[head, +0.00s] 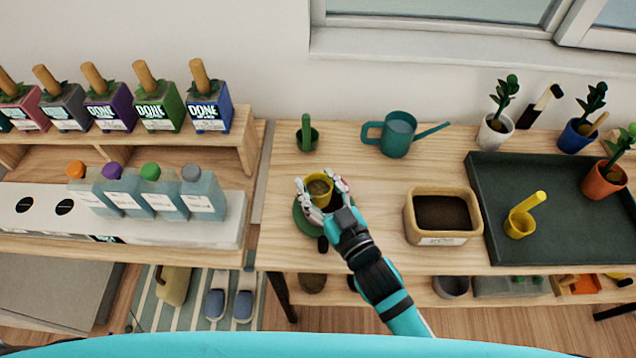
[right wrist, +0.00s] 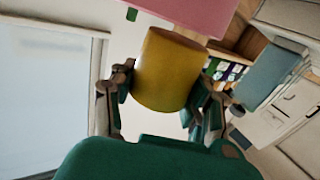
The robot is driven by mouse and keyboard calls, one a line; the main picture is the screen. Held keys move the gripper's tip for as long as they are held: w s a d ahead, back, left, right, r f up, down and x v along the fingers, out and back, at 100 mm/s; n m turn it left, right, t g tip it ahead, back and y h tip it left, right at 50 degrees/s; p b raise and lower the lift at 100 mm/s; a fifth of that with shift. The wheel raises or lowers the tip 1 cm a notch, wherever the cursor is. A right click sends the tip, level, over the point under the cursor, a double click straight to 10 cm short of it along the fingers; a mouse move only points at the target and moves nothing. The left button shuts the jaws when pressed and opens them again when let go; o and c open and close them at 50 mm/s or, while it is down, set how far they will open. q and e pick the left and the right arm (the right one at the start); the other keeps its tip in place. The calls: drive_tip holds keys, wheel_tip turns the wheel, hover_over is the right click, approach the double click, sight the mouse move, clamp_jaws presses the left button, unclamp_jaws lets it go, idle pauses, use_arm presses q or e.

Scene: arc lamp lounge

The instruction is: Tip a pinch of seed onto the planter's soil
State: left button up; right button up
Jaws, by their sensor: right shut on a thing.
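My right gripper (head: 321,187) is shut on a small yellow cup (head: 319,191) with brownish contents, probably the seed. The cup looks about upright, above or on a round green dish (head: 303,217); the gap cannot be told. In the right wrist view the yellow cup (right wrist: 168,70) sits between the two fingers (right wrist: 160,100). The planter, a light wooden box (head: 442,240) filled with dark soil (head: 441,212), stands to the right of my gripper, apart from it. My left gripper is not in view.
Bottles (head: 160,195) and colored boxes (head: 155,105) fill the left shelf. Bare tabletop lies between cup and planter.

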drive_tip(key=shift+r+m+g+p, duration=0.35)
drive_tip(key=shift+m+p, duration=0.35)
drive_tip(key=shift+p, duration=0.45)
drive_tip(key=shift+r+m+g+p, duration=0.1)
drive_tip(key=shift+m+g+p, duration=0.5)
drive_tip(key=shift+p, duration=0.5)
drive_tip(key=shift+m+g+p, duration=0.25)
drive_tip(key=shift+m+p, duration=0.35)
